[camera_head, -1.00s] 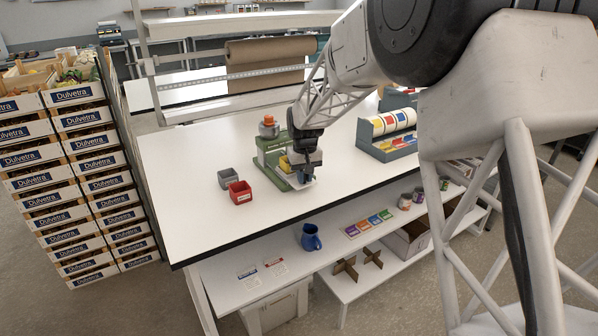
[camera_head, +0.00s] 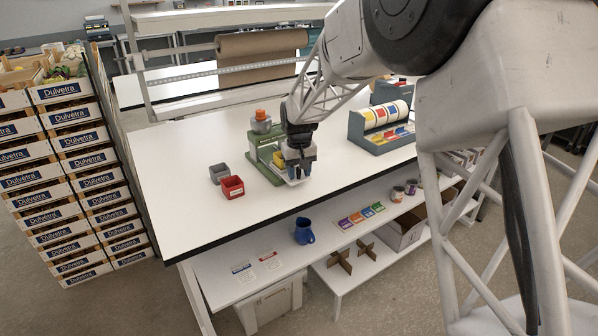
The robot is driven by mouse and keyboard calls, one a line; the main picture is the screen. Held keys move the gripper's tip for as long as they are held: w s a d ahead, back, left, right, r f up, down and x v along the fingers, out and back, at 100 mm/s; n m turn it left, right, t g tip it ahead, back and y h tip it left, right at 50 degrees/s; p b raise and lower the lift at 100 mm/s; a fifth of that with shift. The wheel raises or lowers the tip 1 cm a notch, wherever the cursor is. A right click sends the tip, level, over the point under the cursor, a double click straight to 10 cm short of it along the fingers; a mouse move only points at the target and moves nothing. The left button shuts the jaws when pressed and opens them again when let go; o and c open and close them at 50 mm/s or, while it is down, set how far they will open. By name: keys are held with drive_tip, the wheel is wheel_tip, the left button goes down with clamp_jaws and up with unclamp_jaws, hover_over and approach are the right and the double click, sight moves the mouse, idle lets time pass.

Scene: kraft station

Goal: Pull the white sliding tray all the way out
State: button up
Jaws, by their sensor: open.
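A green stand (camera_head: 257,157) sits on the white table, with a grey jar with an orange top (camera_head: 261,122) on it and a yellow part (camera_head: 280,157) at its front. A small piece of the white sliding tray (camera_head: 294,182) shows at the stand's front right, under my gripper. My gripper (camera_head: 298,172) points down over the tray's outer end and is open. It hides most of the tray, and I cannot tell whether the fingers touch it or how far out it is.
A red bin (camera_head: 232,187) and a grey bin (camera_head: 219,173) stand left of the stand. A grey dispenser (camera_head: 372,137) with coloured labels stands to the right. A blue jug (camera_head: 304,231) is on the lower shelf. The table's left part is clear.

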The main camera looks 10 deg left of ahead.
drive_tip(key=shift+r, duration=3.85)
drive_tip(key=shift+d, duration=0.1)
drive_tip(key=shift+s+d+r, duration=0.15)
drive_tip(key=s+d+r+m, duration=0.1)
drive_tip(key=s+d+r, duration=0.2)
drive_tip(key=s+d, duration=0.35)
drive_tip(key=s+d+r+m+t, duration=0.1)
drive_tip(key=s+d+r, duration=0.2)
drive_tip(key=s+d, duration=0.35)
drive_tip(key=s+d+r+m, duration=0.1)
drive_tip(key=s+d+r, duration=0.3)
drive_tip(key=d, duration=0.5)
drive_tip(key=s+d+f+m, duration=0.1)
drive_tip(key=s+d, duration=0.3)
drive_tip(key=s, duration=0.5)
drive_tip(key=s+d+f+m+t, duration=0.1)
drive_tip(key=s+d+f, duration=0.1)
drive_tip(key=s+d, duration=0.3)
drive_tip(key=s+d+f+m, duration=0.1)
drive_tip(key=s+d, duration=0.3)
drive_tip(key=s, duration=1)
drive_tip(key=shift+d+f+t, duration=0.3)
drive_tip(key=shift+d+f, duration=0.1)
drive_tip(key=shift+f, duration=0.45)
